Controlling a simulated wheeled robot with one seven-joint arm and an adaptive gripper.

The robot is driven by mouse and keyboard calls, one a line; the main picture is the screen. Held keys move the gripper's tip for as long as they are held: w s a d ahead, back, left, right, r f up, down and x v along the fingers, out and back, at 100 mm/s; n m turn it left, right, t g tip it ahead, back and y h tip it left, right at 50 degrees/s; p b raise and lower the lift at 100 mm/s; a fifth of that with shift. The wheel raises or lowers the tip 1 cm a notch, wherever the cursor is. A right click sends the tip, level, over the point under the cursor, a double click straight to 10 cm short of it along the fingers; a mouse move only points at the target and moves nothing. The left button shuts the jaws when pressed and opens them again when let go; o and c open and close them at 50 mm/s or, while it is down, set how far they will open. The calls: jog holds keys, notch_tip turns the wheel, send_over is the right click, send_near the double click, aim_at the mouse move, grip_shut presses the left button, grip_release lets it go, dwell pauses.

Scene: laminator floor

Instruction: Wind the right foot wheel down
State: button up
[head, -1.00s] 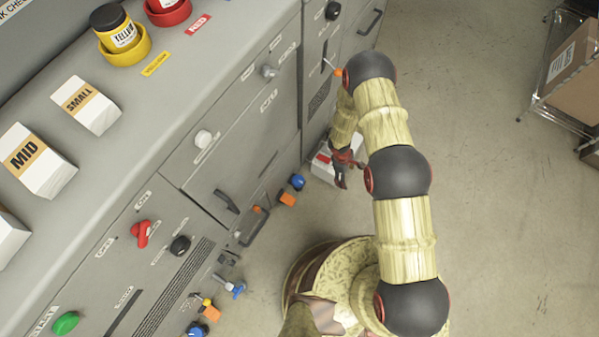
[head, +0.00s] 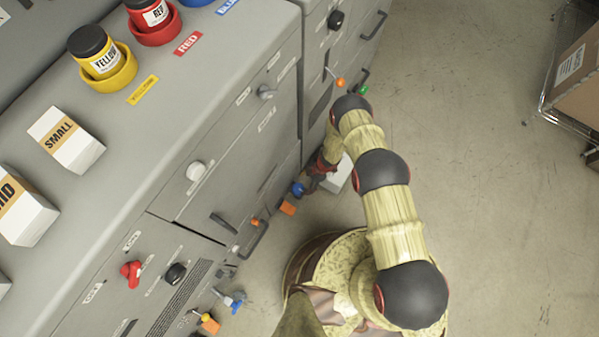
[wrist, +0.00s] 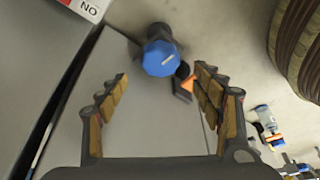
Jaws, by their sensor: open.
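A blue foot wheel (head: 298,188) sits low at the machine's right front corner, near the floor. In the wrist view the blue wheel (wrist: 160,58) shows its faceted face, between and just beyond the fingertips. An orange piece (head: 287,207) is beside it and also shows partly in the wrist view (wrist: 188,86). My gripper (head: 312,172) is open and empty, close to the wheel; the fingers do not appear to touch it. In the head view my arm partly hides the gripper. A second blue wheel-like fitting (head: 235,300) is farther left along the machine's base.
A white box (head: 340,176) stands on the floor right behind my gripper. The grey machine front (head: 215,180) carries knobs, and a black handle (head: 253,240) juts out low.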

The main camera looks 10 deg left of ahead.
aim_at(299, 188)
jog(key=b+x, duration=0.2)
jog(key=x, duration=0.4)
jog(key=shift+s+a+f, duration=0.1)
jog(key=shift+a+f, duration=0.05)
jog(key=shift+f, duration=0.25)
jog(key=shift+c, duration=0.6)
jog(key=c, duration=1)
